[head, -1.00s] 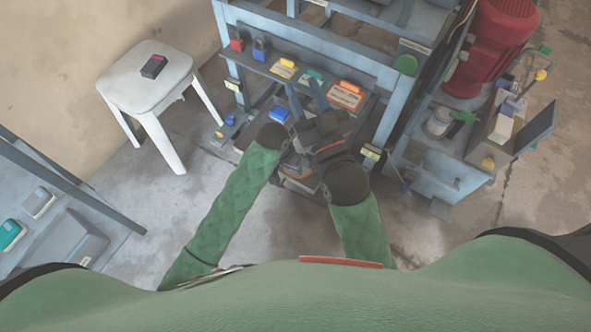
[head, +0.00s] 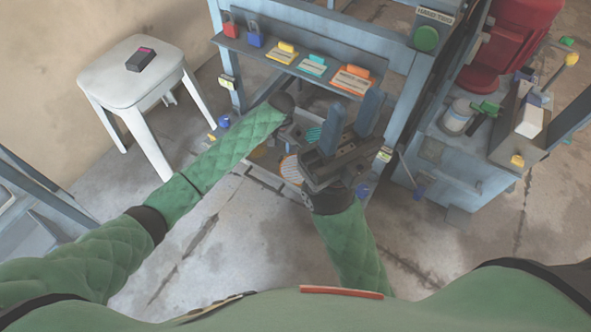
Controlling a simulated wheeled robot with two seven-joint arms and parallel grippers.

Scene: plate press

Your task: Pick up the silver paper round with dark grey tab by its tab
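I cannot single out a silver round with a dark grey tab. On the low level of the blue frame, a teal striped round (head: 314,134) and an orange-brown striped round (head: 291,168) show partly between my arms. My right gripper (head: 350,122) is open and empty, its two grey fingers apart and pointing up the picture, in front of the frame. My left arm reaches under the tag shelf. Its dark wrist (head: 283,103) shows at the shelf edge, but its fingers are too hidden to read.
The blue shelf (head: 228,42) above holds red and blue padlocks and yellow, teal and orange tags (head: 352,80). A white stool (head: 120,88) with a dark box stands left. A cluttered blue bench with a red motor (head: 505,50) stands right.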

